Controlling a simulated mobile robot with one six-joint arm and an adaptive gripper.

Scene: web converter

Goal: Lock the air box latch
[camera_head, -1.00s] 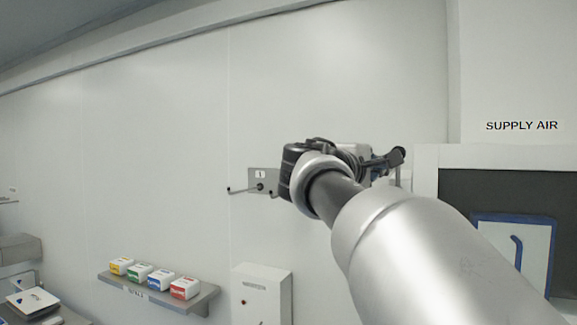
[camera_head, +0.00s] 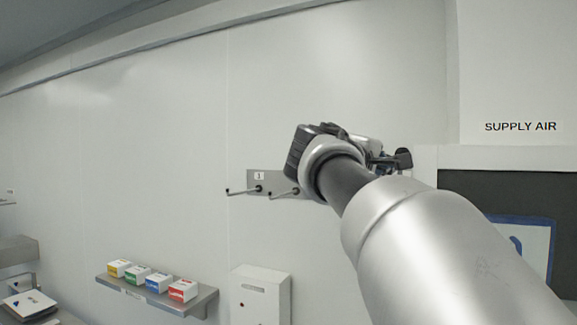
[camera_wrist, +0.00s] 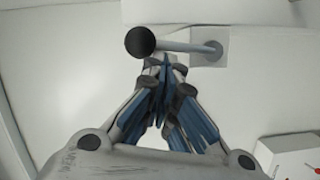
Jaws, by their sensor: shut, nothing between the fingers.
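No part clearly recognisable as the air box latch shows. The opening under the SUPPLY AIR sign (camera_head: 520,127) is at the right in the head view, with a dark inside (camera_head: 470,190) and a blue-framed white panel (camera_head: 535,240) partly hidden by my arm. My gripper (camera_wrist: 163,62) is shut and empty in the wrist view. Its blue fingertips lie just below a grey rod (camera_wrist: 180,46) with a black round end (camera_wrist: 140,42); I cannot tell whether they touch. The rod comes from a grey plate (camera_wrist: 222,36) on the wall.
A grey wall plate with pegs (camera_head: 256,179) is left of my wrist. Below are a white wall box (camera_head: 260,293), also in the wrist view (camera_wrist: 290,158), and a shelf (camera_head: 207,300) with several coloured boxes. The wall above is bare.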

